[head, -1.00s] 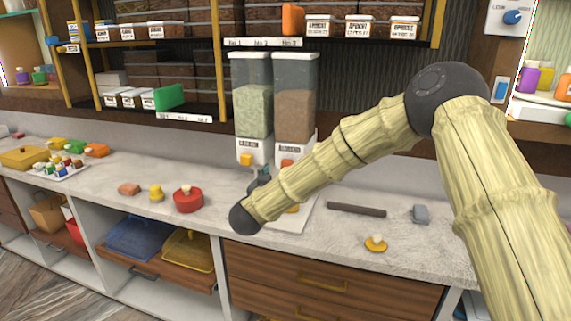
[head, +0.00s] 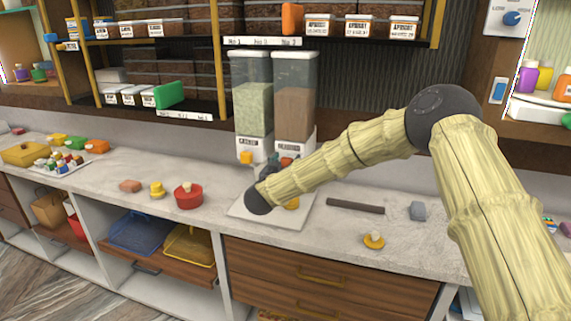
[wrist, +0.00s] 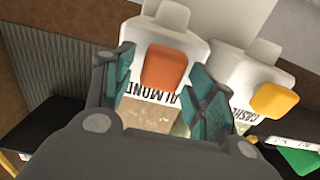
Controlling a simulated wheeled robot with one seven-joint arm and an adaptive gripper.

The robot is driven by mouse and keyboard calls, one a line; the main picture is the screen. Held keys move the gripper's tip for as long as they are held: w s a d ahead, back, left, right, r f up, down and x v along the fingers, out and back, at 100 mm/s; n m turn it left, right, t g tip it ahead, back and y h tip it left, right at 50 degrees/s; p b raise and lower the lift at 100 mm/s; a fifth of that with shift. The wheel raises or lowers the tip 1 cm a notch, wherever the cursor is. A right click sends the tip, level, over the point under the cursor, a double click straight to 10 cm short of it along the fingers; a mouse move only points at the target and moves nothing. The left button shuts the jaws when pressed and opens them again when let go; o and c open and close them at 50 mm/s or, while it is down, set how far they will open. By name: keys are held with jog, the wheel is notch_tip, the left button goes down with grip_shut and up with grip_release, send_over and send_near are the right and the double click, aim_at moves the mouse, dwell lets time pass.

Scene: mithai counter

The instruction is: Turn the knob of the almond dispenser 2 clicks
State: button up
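The almond dispenser (head: 295,105) is the right one of two clear bins, filled with brown pieces. Its orange knob (wrist: 165,67) shows above the ALMOND label in the wrist view; in the head view the knob is mostly hidden by my gripper. My gripper (wrist: 158,65) is open, with its teal-padded fingers on either side of the knob. A gap shows at the left finger; the right fingertip is close to the knob's edge, and I cannot tell whether it touches. In the head view my gripper (head: 273,171) is small and dark before the dispenser.
The cashew dispenser (head: 252,105), with a yellow knob (wrist: 273,101), stands close on the left. A pale tray (head: 240,212) lies below them. A red container (head: 188,197), a dark bar (head: 355,206) and a grey block (head: 417,211) lie on the counter. A shelf (head: 290,42) hangs above.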

jog(key=c, duration=0.8)
jog(key=shift+f+m+b, duration=0.1)
jog(key=shift+m+b, duration=0.2)
jog(key=shift+b, duration=0.2)
jog(key=shift+o, duration=0.2)
jog(key=m+b, duration=0.2)
jog(key=b, duration=0.1)
jog(key=shift+d+f+m, duration=0.15)
jog(key=shift+f+m, duration=0.05)
jog(key=shift+m, duration=0.2)
jog(key=m+b, duration=0.2)
jog(key=b, duration=0.1)
jog(key=m+b, duration=0.3)
jog(key=shift+s+d+f, duration=0.1)
jog(key=shift+d+f, duration=0.05)
jog(key=shift+d, duration=0.05)
jog(key=m+b, duration=0.5)
jog(key=shift+d+f+b, duration=0.15)
jog(key=shift+f+b, duration=0.05)
jog(key=shift+b, duration=0.15)
jog(key=m+b, duration=0.4)
jog(key=shift+m+b, duration=0.3)
jog(key=shift+b, duration=0.05)
